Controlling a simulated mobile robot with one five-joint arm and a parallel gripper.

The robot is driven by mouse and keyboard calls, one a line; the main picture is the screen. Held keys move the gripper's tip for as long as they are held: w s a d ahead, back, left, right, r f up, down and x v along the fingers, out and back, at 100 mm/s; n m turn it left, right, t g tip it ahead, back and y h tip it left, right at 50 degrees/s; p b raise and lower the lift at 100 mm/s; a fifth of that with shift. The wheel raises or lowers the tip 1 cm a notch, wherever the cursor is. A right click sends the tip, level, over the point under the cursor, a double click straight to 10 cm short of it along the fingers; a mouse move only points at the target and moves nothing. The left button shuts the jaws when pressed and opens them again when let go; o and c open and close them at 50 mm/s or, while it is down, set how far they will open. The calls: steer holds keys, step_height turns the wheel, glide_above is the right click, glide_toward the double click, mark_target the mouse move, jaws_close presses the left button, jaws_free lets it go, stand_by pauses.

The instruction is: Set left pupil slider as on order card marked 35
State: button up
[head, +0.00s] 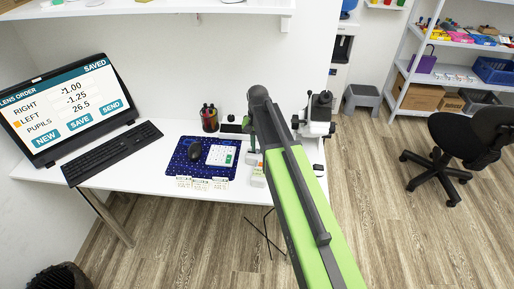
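Several small white order cards (201,184) lie along the front edge of the desk, below the blue mat. Their print is too small to read, so I cannot tell which is marked 35. My arm rises from the lower right to a dark joint above the desk. My gripper is not clearly visible; the arm hides the area behind it.
A monitor (66,105) reads right -1.00, left -1.25, pupils 26.5, and "SAVED". A chair (470,135) and shelves stand right.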

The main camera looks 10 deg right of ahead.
jaws_close()
stand_by(1.1)
